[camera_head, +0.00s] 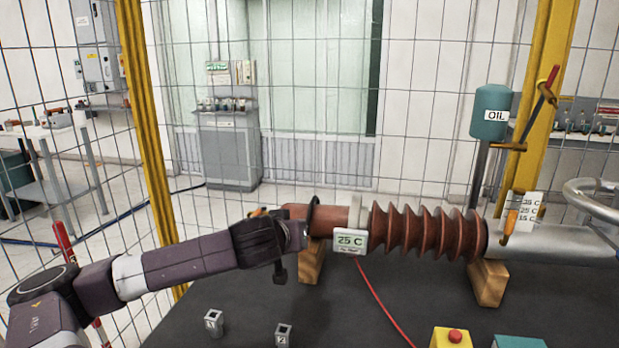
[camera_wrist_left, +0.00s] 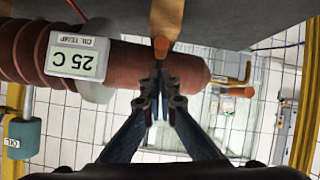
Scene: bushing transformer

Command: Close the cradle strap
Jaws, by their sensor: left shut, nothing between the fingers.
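The brown ribbed bushing (camera_head: 415,231) lies across two wooden cradles, the left cradle (camera_head: 311,262) and the right cradle (camera_head: 488,283). A dark strap (camera_head: 313,212) arches over the bushing's smooth left end at the left cradle. An orange-tipped part (camera_head: 259,212) shows behind that end; an orange handle also shows in the left wrist view (camera_wrist_left: 241,92). My left gripper (camera_head: 299,236) is in front of the left end. My right gripper is out of view.
A 25 C display (camera_head: 350,241) hangs on the bushing, with a red cable (camera_head: 385,304) below. Small metal blocks (camera_head: 213,322) (camera_head: 283,335) and a yellow box with a red button (camera_head: 452,338) stand on the dark table (camera_head: 345,322). A mesh fence is behind.

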